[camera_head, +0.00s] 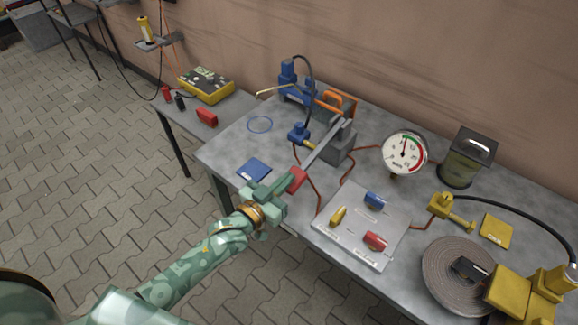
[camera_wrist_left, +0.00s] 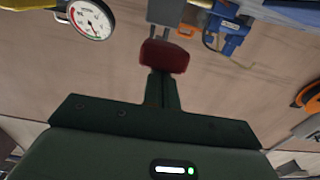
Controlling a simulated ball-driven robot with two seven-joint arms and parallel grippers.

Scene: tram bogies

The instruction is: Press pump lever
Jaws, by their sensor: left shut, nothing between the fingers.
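The pump lever (camera_head: 321,150) is a grey bar with a red grip (camera_head: 297,180) at its near end. It slants down from the grey pump block (camera_head: 338,143) toward the table's front edge. My left gripper (camera_head: 280,188) is shut and empty, with its fingertips right at the red grip. In the left wrist view the red grip (camera_wrist_left: 165,57) sits just beyond the tips of the shut fingers (camera_wrist_left: 160,82). I cannot tell whether they touch. A round pressure gauge (camera_head: 404,154) stands right of the pump; it also shows in the left wrist view (camera_wrist_left: 90,20). My right gripper is not in view.
A grey panel (camera_head: 345,253) with blue, yellow and red handles lies right of the gripper. Red pipes run from the pump. Floor is open at left.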

